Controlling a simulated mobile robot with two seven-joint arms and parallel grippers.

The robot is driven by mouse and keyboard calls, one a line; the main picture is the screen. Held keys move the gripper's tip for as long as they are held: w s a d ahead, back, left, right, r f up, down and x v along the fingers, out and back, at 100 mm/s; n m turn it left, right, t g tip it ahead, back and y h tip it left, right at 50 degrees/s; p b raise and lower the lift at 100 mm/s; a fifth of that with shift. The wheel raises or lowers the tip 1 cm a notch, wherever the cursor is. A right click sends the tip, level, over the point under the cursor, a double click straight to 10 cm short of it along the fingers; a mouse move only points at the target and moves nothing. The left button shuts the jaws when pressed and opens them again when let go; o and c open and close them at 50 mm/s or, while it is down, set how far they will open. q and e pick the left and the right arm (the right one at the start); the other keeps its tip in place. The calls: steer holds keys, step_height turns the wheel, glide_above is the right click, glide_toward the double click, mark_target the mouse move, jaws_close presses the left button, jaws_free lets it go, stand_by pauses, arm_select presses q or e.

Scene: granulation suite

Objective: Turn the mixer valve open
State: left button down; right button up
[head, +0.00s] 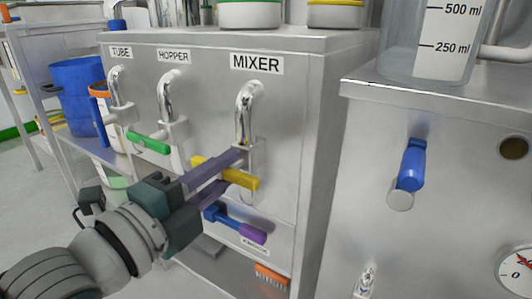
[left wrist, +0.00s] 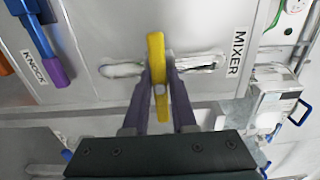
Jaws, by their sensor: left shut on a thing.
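The mixer valve has a yellow lever handle (head: 245,180) below the chrome pipe (head: 245,110) under the MIXER label (head: 256,63). The handle lies crosswise to the upright pipe, tilted slightly down to the right. My left gripper (head: 226,174) has its purple fingers on either side of the handle, shut on it near its middle. In the left wrist view the yellow handle (left wrist: 156,45) stands between the two fingertips (left wrist: 160,78), its end sticking out beyond them. The fingers hide part of the valve body. My right gripper is not in view.
The hopper valve's green handle (head: 148,143) and the tube valve's orange handle (head: 98,90) are to the left. A blue lever with a purple end (head: 235,224) sits just below my gripper. A steel cabinet with a blue handle (head: 411,165) stands at right.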

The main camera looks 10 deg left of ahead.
arm_select(q)
steer(key=shift+n, duration=0.4)
steer(key=n+p, duration=0.2)
steer(key=shift+r+n, duration=0.1)
steer(key=shift+n, duration=0.3)
steer(key=n+p, duration=0.1)
steer(key=n, duration=0.3)
steer(key=shift+n, duration=0.3)
steer(key=n+p, duration=0.1)
steer(key=n, duration=0.3)
steer(key=shift+n, duration=0.3)
steer(key=n+p, duration=0.1)
steer(key=n, duration=0.4)
steer(key=c, duration=0.7)
jaws_free()
steer(key=shift+s, duration=0.1)
